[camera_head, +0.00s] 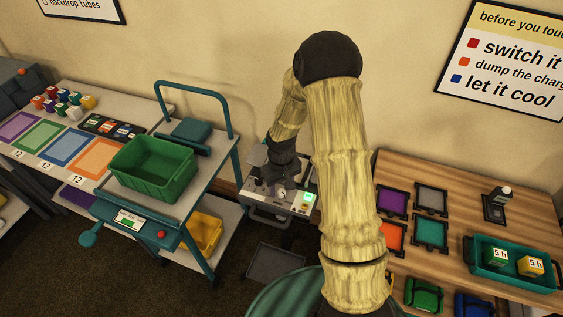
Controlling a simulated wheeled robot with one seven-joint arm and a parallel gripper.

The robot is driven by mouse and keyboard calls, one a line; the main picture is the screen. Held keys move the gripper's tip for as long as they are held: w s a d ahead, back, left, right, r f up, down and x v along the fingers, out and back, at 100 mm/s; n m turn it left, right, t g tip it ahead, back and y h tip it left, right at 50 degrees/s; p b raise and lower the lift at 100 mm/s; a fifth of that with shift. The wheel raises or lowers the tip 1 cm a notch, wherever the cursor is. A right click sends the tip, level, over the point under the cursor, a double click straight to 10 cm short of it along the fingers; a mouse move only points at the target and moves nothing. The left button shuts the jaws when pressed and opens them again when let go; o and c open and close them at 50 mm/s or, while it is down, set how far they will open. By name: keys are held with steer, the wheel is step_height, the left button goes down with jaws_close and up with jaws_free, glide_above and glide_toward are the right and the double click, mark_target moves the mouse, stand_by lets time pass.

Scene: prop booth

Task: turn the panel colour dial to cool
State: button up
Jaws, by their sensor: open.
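The panel (262,213) is a pale grey box with a front handle, standing between the cart and the wooden table. A small lit green display (308,201) shows on its right side. My arm reaches over from the right, and my dark gripper (272,189) points down over the panel's top. The gripper is open. A small pale round knob (281,195), perhaps the colour dial, shows right at the fingertips. The gripper partly hides it, so I cannot tell its setting or whether the fingers touch it.
A teal cart at left holds a green bin (153,168) and a yellow bin (203,233) below. The wooden table (463,214) at right carries coloured frames and a teal tray (487,263). A wall sign (510,60) hangs behind. A grey tray (273,263) lies below the panel.

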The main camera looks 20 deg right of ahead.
mark_target(281, 191)
step_height(281, 191, up, 16)
steer(key=b, duration=0.2)
steer(key=shift+b, duration=0.3)
stand_by(0.3)
steer(key=s+m+t, duration=0.2)
steer(key=s, duration=1.3)
steer(key=shift+a+f+m+t, duration=0.2)
steer(key=shift+f+m+t, duration=0.1)
steer(key=shift+f, duration=0.1)
stand_by(1.2)
steer(key=shift+c, duration=1.2)
